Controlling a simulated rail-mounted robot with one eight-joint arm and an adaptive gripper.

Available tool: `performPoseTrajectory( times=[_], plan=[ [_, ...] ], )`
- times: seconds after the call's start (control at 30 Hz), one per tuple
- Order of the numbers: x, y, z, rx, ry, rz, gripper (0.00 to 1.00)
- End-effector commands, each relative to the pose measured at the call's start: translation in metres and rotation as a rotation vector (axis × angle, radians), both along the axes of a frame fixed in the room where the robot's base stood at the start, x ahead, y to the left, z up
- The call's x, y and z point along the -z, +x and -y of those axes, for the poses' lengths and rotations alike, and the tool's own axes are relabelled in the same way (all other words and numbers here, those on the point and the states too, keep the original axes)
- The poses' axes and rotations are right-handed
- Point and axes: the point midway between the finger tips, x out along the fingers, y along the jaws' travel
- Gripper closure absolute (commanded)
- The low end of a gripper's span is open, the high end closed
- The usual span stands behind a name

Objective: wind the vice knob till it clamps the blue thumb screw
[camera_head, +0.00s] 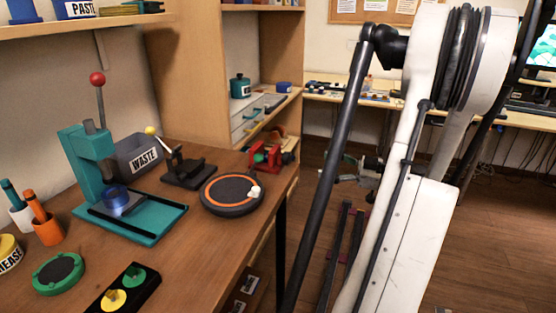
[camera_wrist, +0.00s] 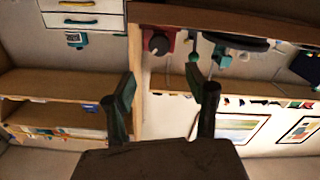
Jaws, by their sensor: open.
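The red vice (camera_head: 274,158) stands near the right end of the wooden workbench in the head view, with a small green part by its jaws. In the upside-down wrist view it is a red block (camera_wrist: 168,34) with a round dark knob (camera_wrist: 157,43) facing the camera. I cannot make out the blue thumb screw for certain in either view. My gripper (camera_wrist: 166,92) shows in the wrist view with its two fingers spread wide and nothing between them. The vice appears beyond the fingertips, apart from them.
On the workbench (camera_head: 180,240) are a teal press (camera_head: 90,170), a grey WASTE bin (camera_head: 140,155), a dark fixture (camera_head: 188,168) and a round orange-ringed pad (camera_head: 231,195) left of the vice. A wooden shelf unit (camera_head: 190,70) stands behind. Floor space lies right of the bench.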

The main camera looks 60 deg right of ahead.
Motion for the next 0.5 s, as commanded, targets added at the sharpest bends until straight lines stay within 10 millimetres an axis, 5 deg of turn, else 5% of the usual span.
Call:
performPoseTrajectory(
  times=[0.5],
  plan=[
    [0.001, 0.089, -0.025, -0.005, 0.003, -0.001, 0.49]
  ],
)
